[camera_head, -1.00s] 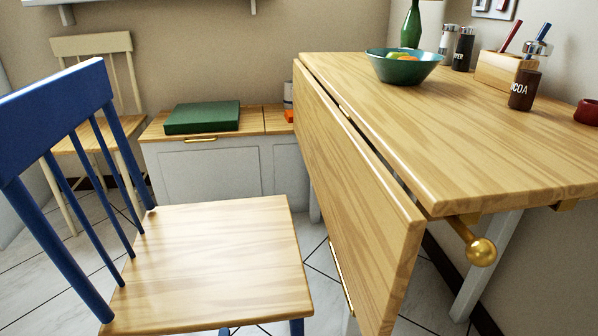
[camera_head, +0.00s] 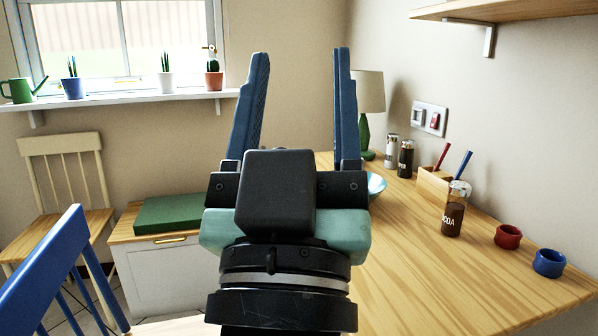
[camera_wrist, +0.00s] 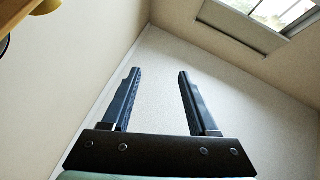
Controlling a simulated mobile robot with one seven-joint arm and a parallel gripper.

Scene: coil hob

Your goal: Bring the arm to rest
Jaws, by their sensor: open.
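My gripper (camera_head: 299,105) stands upright in the middle of the head view, its two blue fingers pointing up and spread wide apart. It is open, with nothing between the fingers. In the wrist view the gripper (camera_wrist: 157,95) also shows empty, with bare wall and ceiling beyond it. In the head view it is in front of the far wall and hides part of the wooden table (camera_head: 430,270) and most of a bowl (camera_head: 376,186).
The table carries a cocoa jar (camera_head: 453,212), red cup (camera_head: 508,236), blue cup (camera_head: 548,263), shakers and lamp (camera_head: 368,92). A shelf (camera_head: 500,12) juts out upper right. A blue chair (camera_head: 50,265) stands lower left. Cacti line the windowsill (camera_head: 120,102).

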